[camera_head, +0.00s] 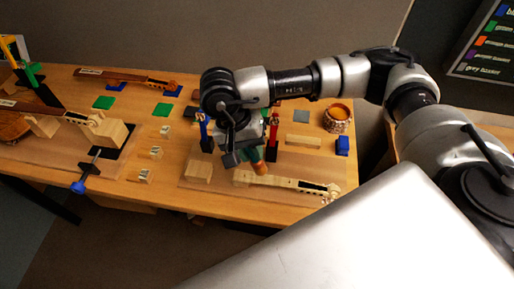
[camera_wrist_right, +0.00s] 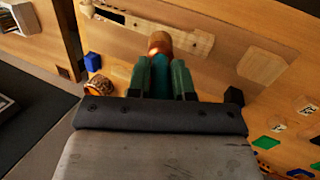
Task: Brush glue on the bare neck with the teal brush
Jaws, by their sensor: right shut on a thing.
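My right gripper (camera_head: 252,154) points down over the front right of the bench. In the right wrist view its green fingers (camera_wrist_right: 160,68) are shut on the teal brush (camera_wrist_right: 160,77), whose copper-brown tip (camera_wrist_right: 160,43) points away from me. The bare neck (camera_head: 292,183) is pale wood with a dark slotted peg head at its right end. It lies near the bench's front edge. In the right wrist view the neck (camera_wrist_right: 188,42) passes beneath the brush tip. The tip overlaps its wider heel part; I cannot tell whether they touch. My left gripper is out of view.
The orange-filled pot (camera_head: 337,118) stands at the right, by a blue block (camera_head: 343,146). A pale wood block (camera_head: 198,172) lies left of the neck. Blue (camera_head: 203,132) and red (camera_head: 273,130) upright tools stand behind my gripper. Violins and a clamp (camera_head: 85,171) occupy the left.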

